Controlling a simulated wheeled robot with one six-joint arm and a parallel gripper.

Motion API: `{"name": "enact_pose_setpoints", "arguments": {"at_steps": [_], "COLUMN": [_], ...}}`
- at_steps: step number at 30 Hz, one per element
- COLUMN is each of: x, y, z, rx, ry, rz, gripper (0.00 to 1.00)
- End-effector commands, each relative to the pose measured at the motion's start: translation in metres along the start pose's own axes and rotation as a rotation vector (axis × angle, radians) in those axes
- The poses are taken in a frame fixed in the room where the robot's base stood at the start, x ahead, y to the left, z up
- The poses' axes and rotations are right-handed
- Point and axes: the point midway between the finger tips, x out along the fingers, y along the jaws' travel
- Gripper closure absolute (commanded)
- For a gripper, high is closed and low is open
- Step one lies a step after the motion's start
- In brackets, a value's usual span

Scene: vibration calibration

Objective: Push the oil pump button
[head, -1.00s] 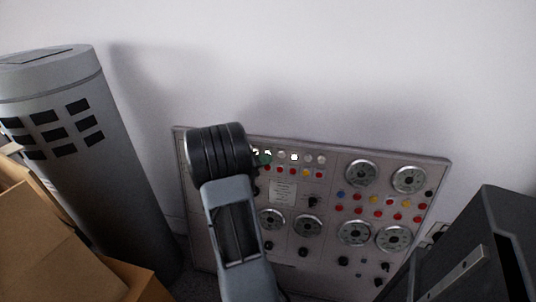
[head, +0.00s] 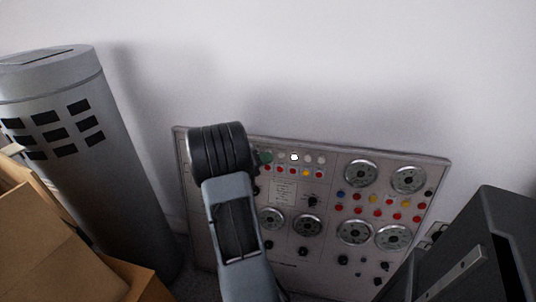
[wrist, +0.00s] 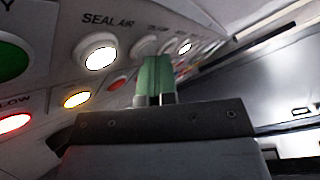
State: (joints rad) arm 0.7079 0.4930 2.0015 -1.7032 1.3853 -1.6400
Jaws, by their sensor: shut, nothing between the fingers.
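The control panel (head: 330,205) leans against the wall. In the wrist view, my gripper (wrist: 155,75) is shut and empty, its green fingertips pointing at the upper button row. A grey unlit button (wrist: 146,45) sits just beyond the fingertips, partly covered by them; its small label (wrist: 158,28) is too blurred to read surely. I cannot tell whether the tips touch it. Left of it is a lit white button (wrist: 99,55) labelled SEAL AIR. Another lit white button (wrist: 185,46) is farther right. In the head view, the green tips (head: 265,156) show beside my black wrist, over the row's left part.
Yellow (wrist: 77,98) and red (wrist: 14,123) lamps sit below the row, and a large green button (wrist: 12,60) lies left. A grey cylinder (head: 95,170) and cardboard boxes (head: 60,245) stand left of the panel. A dark cabinet (head: 490,250) stands right.

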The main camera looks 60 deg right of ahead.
Motion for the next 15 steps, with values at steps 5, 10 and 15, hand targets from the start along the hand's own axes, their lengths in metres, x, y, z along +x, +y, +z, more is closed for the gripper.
{"name": "enact_pose_setpoints", "arguments": {"at_steps": [5,10,15], "x": [-0.003,-0.009,-0.011], "y": [-0.004,-0.008,-0.008], "z": [-0.001,-0.005,-0.008], "rx": [0.001,-0.001,0.001], "ry": [-0.001,-0.001,-0.001], "rz": [0.0,0.0,0.001], "gripper": [1.0,1.0,1.0]}}
